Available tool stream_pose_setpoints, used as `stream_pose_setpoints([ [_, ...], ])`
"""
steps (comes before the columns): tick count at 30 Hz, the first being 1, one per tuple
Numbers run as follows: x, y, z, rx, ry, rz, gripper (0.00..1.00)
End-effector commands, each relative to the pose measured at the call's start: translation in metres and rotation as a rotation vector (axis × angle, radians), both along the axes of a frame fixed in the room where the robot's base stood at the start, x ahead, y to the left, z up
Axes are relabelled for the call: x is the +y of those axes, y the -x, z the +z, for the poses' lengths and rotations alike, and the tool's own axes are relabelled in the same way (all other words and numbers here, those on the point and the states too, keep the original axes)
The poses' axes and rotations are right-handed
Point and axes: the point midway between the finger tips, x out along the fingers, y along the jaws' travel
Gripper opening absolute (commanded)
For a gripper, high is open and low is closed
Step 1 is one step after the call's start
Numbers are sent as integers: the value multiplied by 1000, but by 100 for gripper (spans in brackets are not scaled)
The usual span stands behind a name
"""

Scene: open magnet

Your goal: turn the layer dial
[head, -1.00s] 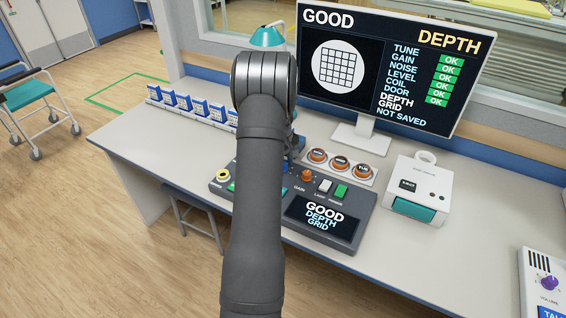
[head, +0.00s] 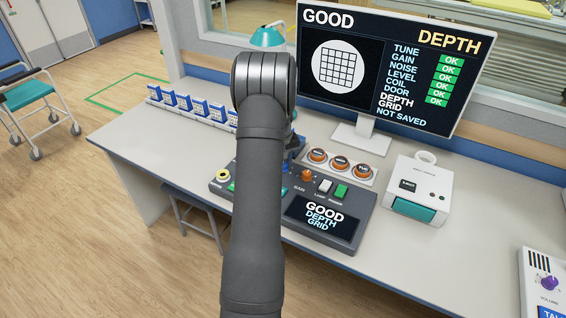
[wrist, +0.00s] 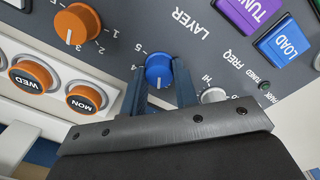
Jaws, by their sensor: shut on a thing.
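The layer dial (wrist: 157,66) is a round blue knob on the grey console, beside the printed word LAYER in the wrist view. A white mark on it points towards the bottom of that view, and the numbers 4 and 5 show at its left side. My gripper (wrist: 160,76) has one dark blue finger on each side of the knob and is shut on it. In the head view my own arm hides most of the gripper and the dial. The console screen (head: 318,219) reads GOOD, DEPTH, GRID.
An orange knob (wrist: 76,27) and a small silver knob (wrist: 213,95) flank the dial. Orange round day buttons (head: 340,163) lie behind the console. A monitor (head: 385,65) listing OK rows and NOT SAVED stands at the back. A white printer-like box (head: 418,188) sits to the right.

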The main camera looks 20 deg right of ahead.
Motion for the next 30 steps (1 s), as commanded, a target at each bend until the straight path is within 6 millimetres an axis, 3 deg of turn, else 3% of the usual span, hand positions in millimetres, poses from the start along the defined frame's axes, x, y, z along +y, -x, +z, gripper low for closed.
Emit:
stream_pose_setpoints([
  [15,0,0,0,1,0,-400,4],
  [30,0,0,0,1,0,-522,4],
])
